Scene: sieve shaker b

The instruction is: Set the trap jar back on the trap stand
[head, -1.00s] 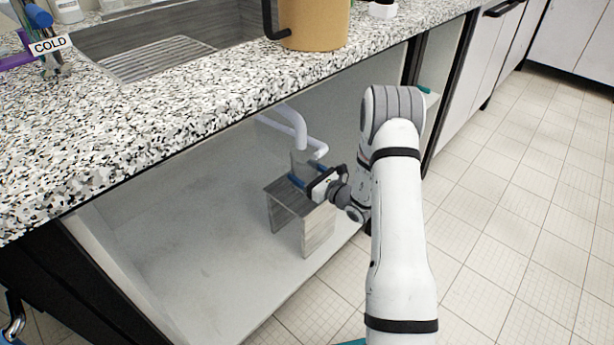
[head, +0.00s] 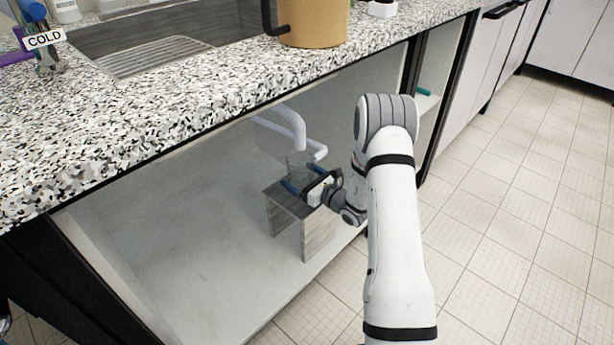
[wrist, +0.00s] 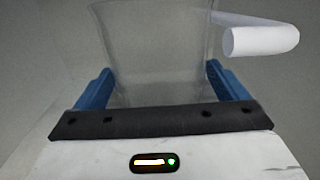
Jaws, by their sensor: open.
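The trap jar (head: 297,161) is clear and hard to see against the grey cabinet. It appears to stand upright on the trap stand (head: 319,232), a small grey wood-grain bench under the sink; its base is partly hidden. My gripper (head: 302,177) is open around the jar, one blue finger on each side. In the wrist view the clear jar (wrist: 155,40) rises between the two blue fingertips of my gripper (wrist: 160,88), with narrow gaps at its sides. The jar's lower part is hidden behind the gripper body.
A white drain pipe (head: 296,130) hangs just above and behind the jar; its end (wrist: 260,40) shows close to the jar's right in the wrist view. The speckled countertop (head: 190,120) overhangs the cabinet. The cabinet floor (head: 190,250) left of the stand is clear.

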